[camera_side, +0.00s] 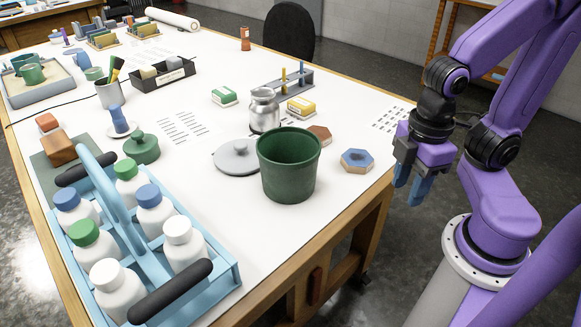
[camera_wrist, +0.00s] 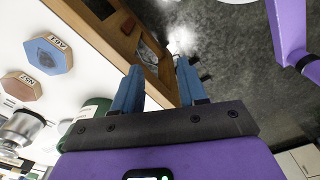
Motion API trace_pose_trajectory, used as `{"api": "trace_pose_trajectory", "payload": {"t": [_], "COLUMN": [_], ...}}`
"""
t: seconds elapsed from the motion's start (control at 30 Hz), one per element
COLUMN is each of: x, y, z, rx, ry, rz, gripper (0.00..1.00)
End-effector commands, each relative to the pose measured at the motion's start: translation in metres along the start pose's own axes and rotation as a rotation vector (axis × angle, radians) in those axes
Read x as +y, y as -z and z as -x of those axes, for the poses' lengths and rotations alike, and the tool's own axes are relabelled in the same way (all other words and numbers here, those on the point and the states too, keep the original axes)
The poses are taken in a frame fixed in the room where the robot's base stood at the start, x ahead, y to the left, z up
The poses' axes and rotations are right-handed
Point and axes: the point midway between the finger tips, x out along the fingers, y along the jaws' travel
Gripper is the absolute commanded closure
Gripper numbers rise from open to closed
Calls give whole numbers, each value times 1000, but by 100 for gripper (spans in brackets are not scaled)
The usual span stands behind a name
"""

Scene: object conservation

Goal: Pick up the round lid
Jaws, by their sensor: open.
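The round lid (camera_side: 239,155) is a flat grey disc with a small knob on top. It lies on the white table top, just left of and partly behind the dark green pot (camera_side: 288,165). A smaller green lid-like piece with a knob (camera_side: 142,147) sits farther left. My gripper (camera_side: 411,188) hangs beyond the table's right edge, well to the right of the grey lid, fingers pointing down, open and empty. In the wrist view its two blue fingers (camera_wrist: 157,88) stand apart over the table edge and floor.
A silver can (camera_side: 264,110) stands behind the pot. A blue hexagonal block (camera_side: 357,160) and a brown one (camera_side: 320,133) lie right of it; both show in the wrist view. A light blue carrier (camera_side: 222,272) with several bottles fills the front left. Table between carrier and pot is clear.

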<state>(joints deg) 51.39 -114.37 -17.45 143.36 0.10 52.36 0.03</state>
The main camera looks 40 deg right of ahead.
Motion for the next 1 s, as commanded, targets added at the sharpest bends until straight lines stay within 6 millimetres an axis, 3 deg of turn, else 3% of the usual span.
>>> {"api": "trace_pose_trajectory", "payload": {"t": [0.13,0.17,0.2,0.23,0.57,0.77,1.0], "x": [0,0,0,0,2,23,70], "y": [0,0,0,0,4,46,117], "z": [0,0,0,0,2,18,44], "rx": [0,0,0,0,0,-1,-6], "ry": [0,0,0,0,0,-3,-8], "rz": [0,0,0,0,-24,-266,-734], "gripper": [58,52,39,36,36,36,36]}}
